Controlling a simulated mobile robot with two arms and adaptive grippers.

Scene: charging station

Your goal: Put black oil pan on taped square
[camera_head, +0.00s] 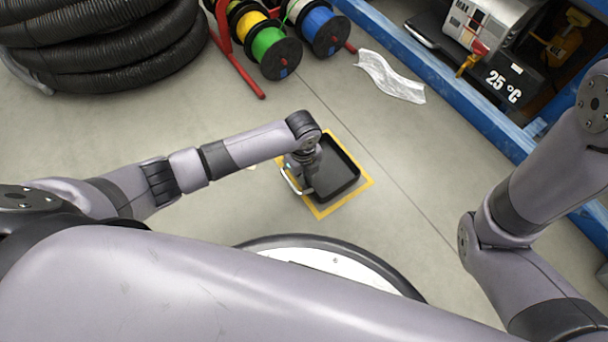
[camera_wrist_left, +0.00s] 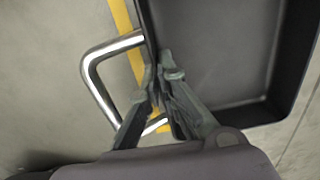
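The black oil pan (camera_head: 342,167) is a shallow rectangular tray with a silver bar handle on its left side. In the head view it appears within the yellow taped square (camera_head: 346,199), with tape showing around it. The handle reaches over the left tape line. In the left wrist view the pan (camera_wrist_left: 225,50) fills the upper right, and tape (camera_wrist_left: 126,35) runs beside its wall. My left gripper (camera_wrist_left: 164,72) has its fingers closed together on the pan's side wall near the handle. Whether the pan rests fully on the floor is unclear. My right gripper is out of view.
Cable reels (camera_head: 275,52) on a red stand and a coiled black hose (camera_head: 100,45) stand at the back left. A crumpled clear sheet (camera_head: 392,77) lies near the blue frame (camera_head: 440,75) at the right. The floor around the square is mostly clear.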

